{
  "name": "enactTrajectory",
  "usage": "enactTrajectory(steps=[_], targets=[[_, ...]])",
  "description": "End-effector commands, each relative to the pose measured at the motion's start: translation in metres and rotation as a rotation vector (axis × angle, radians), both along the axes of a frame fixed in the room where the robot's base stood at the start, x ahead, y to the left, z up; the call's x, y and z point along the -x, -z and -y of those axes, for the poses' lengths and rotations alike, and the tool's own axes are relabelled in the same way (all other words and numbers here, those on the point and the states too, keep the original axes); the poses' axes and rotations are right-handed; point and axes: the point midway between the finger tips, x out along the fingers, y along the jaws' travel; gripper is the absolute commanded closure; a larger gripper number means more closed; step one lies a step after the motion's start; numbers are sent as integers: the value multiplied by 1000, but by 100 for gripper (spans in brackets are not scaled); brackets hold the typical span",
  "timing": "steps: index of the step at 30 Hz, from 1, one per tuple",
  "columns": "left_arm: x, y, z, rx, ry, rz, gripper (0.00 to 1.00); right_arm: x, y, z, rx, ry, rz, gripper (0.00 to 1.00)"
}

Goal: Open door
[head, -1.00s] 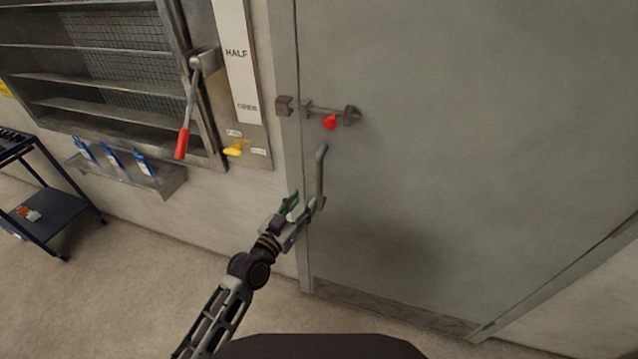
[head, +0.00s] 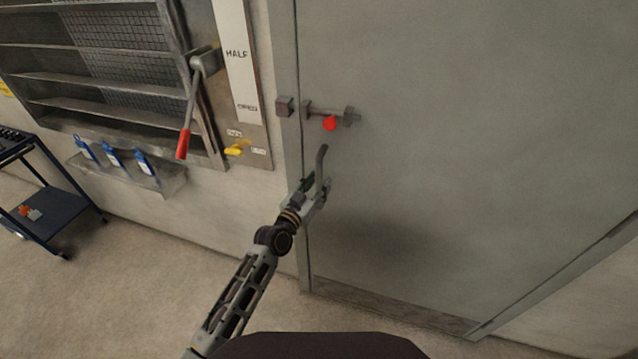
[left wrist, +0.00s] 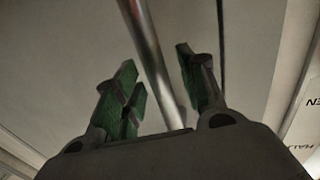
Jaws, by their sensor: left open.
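A grey door (head: 470,150) fills the right of the head view and looks shut in its frame. Its bar handle (head: 321,160) stands upright near the left edge. Above it is a sliding bolt (head: 325,110) with a red knob (head: 330,123); a gap shows between the bolt and the catch block (head: 285,106) on the frame. My left gripper (head: 312,188) is at the handle's lower part. In the left wrist view the handle (left wrist: 147,50) runs between the open, green-padded fingers (left wrist: 160,85); I cannot tell whether they touch it. My right gripper is not in view.
Left of the door are a lever with a red grip (head: 182,145), a yellow knob (head: 234,150) and a louvred wall opening (head: 90,60). A shelf (head: 170,185) holds blue tags or locks. A dark cart (head: 50,215) stands at far left. The floor before the door is clear.

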Motion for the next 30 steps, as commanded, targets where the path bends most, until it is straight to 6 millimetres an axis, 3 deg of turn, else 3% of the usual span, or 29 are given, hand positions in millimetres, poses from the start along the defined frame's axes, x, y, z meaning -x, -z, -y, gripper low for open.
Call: enactTrajectory(steps=[16, 25, 30], targets=[[-8, 0, 5, 0, 1, 0, 59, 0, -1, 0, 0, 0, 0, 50], [-8, 0, 5, 0, 0, 0, 98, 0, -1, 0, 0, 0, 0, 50], [-8, 0, 5, 0, 0, 0, 100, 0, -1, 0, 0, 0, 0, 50]])
